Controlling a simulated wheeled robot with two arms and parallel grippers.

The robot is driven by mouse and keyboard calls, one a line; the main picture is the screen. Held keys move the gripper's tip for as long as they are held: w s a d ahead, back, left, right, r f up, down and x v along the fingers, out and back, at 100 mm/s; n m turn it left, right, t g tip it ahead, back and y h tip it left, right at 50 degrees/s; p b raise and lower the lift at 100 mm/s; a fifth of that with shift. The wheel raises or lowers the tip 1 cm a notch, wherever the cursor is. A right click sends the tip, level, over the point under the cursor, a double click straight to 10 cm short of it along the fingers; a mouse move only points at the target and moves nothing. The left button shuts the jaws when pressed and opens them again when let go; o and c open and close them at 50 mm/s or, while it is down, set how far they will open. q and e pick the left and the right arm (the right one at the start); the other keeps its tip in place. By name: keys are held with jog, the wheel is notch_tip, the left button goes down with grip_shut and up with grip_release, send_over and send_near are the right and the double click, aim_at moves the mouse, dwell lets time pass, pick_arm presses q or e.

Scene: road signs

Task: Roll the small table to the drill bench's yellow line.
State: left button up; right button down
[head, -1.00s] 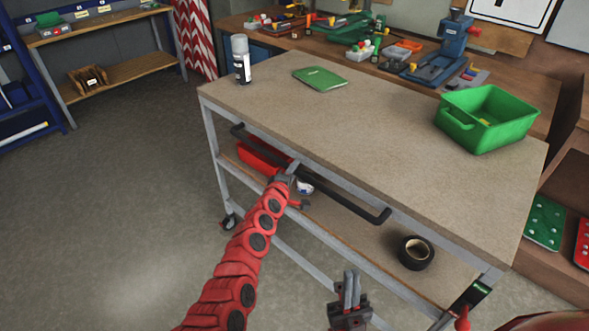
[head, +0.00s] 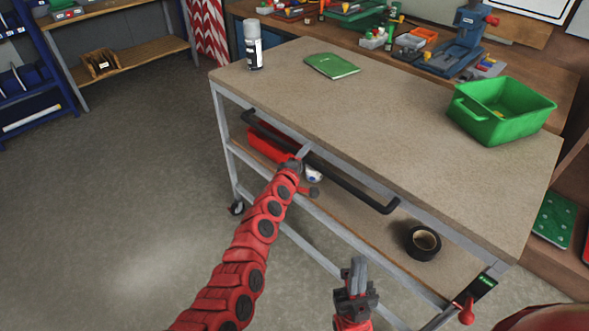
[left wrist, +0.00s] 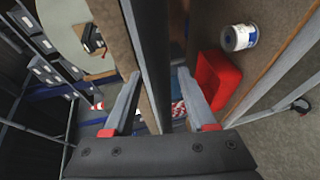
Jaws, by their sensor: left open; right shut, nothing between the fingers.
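The small table (head: 400,130) has a beige top, grey metal legs, a lower shelf and small wheels. Its black handle bar (head: 350,185) runs along the near side. My left gripper (head: 306,170) is at this bar, open. In the left wrist view its fingers (left wrist: 158,105) stand apart with a dark bar running between them; whether they touch it I cannot tell. My right gripper (head: 357,272) is shut and empty, in front of the table's lower shelf. The drill bench (head: 545,85) stands behind the table, with a blue drill press (head: 468,40). No yellow line shows.
On the tabletop are a spray can (head: 253,45), a green booklet (head: 332,65) and a green bin (head: 502,112). The lower shelf holds a red bin (head: 266,143) and black tape (head: 423,243). A shelf rack (head: 130,60) stands at the back left. The left floor is clear.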

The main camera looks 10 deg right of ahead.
pick_arm(q)
jog(key=shift+s+a+r, duration=0.15)
jog(key=shift+s, duration=0.15)
jog(key=v, duration=1.6)
jog(key=shift+a+b, duration=0.15)
jog(key=shift+b, duration=0.15)
jog(key=shift+a, duration=0.1)
